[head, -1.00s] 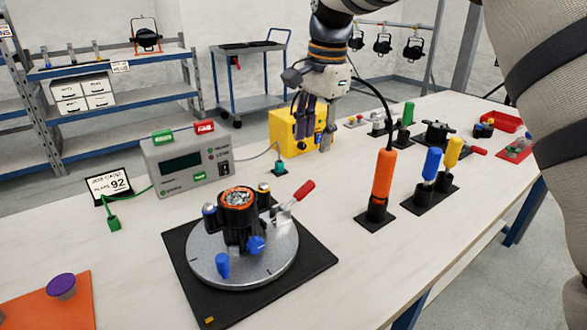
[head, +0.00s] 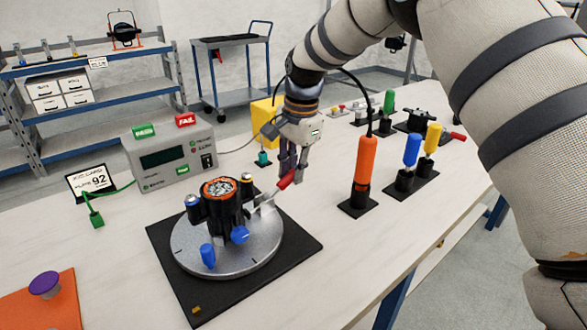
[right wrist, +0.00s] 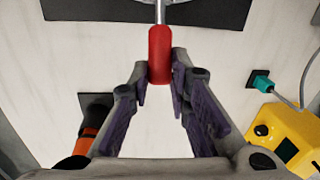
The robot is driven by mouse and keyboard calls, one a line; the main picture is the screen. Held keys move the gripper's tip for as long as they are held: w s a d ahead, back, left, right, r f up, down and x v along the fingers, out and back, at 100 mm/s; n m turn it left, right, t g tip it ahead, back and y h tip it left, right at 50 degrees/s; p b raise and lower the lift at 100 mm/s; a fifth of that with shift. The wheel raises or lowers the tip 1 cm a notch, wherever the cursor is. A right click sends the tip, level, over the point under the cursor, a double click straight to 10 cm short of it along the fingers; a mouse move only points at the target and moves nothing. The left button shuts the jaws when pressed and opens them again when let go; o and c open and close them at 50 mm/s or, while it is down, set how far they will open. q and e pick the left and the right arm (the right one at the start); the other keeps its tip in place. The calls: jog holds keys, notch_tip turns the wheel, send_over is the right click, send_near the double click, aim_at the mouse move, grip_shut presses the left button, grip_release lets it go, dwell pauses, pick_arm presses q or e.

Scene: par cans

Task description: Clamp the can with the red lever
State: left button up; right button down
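The can (head: 222,205) is a black cylinder with an orange rim and a silvery inside, upright on a round grey turntable (head: 262,255) on a black mat. A lever with a red handle (head: 287,179) sticks out from the fixture at the can's right, slanting up and away from it. My right gripper (head: 287,172) is at this handle. In the right wrist view the red handle (right wrist: 160,55) lies between the fingertips of my right gripper (right wrist: 160,78), which are open around its near end. Contact cannot be told. My left gripper is not in view.
A grey tester box (head: 168,157) with green and red tags stands behind the turntable. An orange-handled tool (head: 366,165) stands upright right of the gripper, with blue and yellow tools beyond. A yellow box (head: 263,117) is behind the gripper.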

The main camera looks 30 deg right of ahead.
jog(key=f+y, duration=0.1)
jog(key=d+f+y+b, duration=0.1)
jog(key=f+y, duration=0.1)
jog(key=f+y+b, duration=0.1)
jog(key=y, duration=0.1)
jog(key=shift+d+f+g, duration=0.25)
jog(key=shift+d+g, duration=0.05)
jog(key=shift+r+y+b, duration=0.1)
jog(key=shift+y+b, duration=0.2)
jog(key=shift+r, duration=0.15)
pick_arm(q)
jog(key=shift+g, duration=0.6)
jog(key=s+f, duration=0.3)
pick_arm(e)
jog(key=c, duration=1.5)
grip_release()
jog(key=shift+r, duration=0.1)
jog(key=v, duration=1.2)
